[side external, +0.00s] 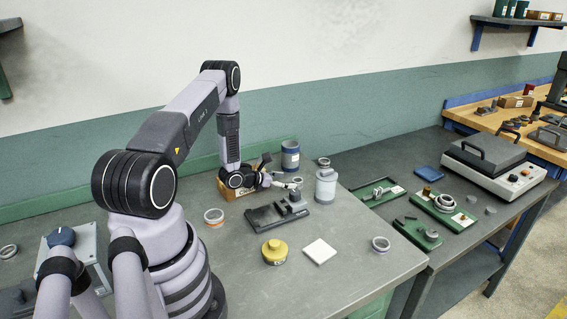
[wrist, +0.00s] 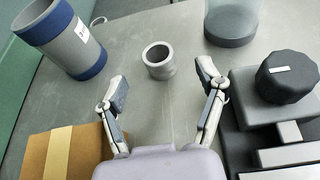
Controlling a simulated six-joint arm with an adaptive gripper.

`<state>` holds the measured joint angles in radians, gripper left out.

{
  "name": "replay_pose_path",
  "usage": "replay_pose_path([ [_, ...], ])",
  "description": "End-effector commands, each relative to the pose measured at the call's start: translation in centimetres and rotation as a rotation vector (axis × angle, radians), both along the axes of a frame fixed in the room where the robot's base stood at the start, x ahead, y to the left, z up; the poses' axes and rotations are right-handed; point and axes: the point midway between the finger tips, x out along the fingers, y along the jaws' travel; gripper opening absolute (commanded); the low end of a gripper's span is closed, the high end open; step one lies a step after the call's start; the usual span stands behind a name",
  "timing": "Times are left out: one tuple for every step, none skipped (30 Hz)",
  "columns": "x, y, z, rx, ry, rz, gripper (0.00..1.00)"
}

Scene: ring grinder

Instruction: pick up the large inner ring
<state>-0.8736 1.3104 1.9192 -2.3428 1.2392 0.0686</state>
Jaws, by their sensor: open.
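A grey, thick-walled ring (wrist: 158,68) stands on the grey bench in the wrist view, its round opening facing up. I take it as the large inner ring, though its label cannot be read. My gripper (wrist: 163,83) is open and empty, with one finger on each side of the picture and the ring beyond and between the fingertips. In the side external view my gripper (side external: 288,184) is low over the bench, close to a small grey ring (side external: 298,181). Whether the fingers are level with the ring cannot be told.
A blue-and-grey cylinder (wrist: 62,38) and a cardboard box (wrist: 65,155) stand left. A clear jar (wrist: 232,25) is behind right; a black fixture (wrist: 285,120) is right. Other rings (side external: 380,244) (side external: 214,216), a yellow pot (side external: 274,252) and a white block (side external: 320,251) lie nearer.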

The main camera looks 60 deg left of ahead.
Motion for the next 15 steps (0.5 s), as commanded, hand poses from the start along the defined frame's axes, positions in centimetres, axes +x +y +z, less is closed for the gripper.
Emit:
replay_pose_path([
  [0.5, 0.0, -0.3, 0.000, 0.000, -0.002, 0.70],
  [0.9, 0.1, -0.5, 0.001, 0.000, -0.001, 0.70],
  [1.5, 0.2, -0.8, 0.000, 0.000, -0.002, 0.70],
  [2.0, 0.2, -1.0, 0.002, -0.001, -0.003, 0.70],
  [2.4, 0.3, -1.2, 0.001, -0.001, -0.003, 0.70],
  [3.0, 0.3, -1.4, 0.000, 0.000, -0.003, 0.70],
  [3.3, 0.3, -1.6, 0.001, 0.000, -0.004, 0.70],
  [3.7, 0.4, -1.7, 0.001, 0.000, -0.004, 0.70],
  [4.0, 0.4, -1.8, 0.000, 0.000, -0.002, 0.70],
  [4.2, 0.4, -1.9, 0.000, -0.001, -0.001, 0.70],
  [4.3, 0.4, -1.9, 0.000, 0.000, -0.001, 0.70],
  [4.4, 0.4, -2.0, -0.001, 0.001, -0.001, 0.70],
  [4.4, 0.5, -2.0, -0.001, 0.001, -0.001, 0.70],
  [4.4, 0.5, -2.0, -0.001, 0.001, -0.001, 0.70],
  [4.4, 0.5, -2.0, -0.001, 0.001, -0.001, 0.70],
])
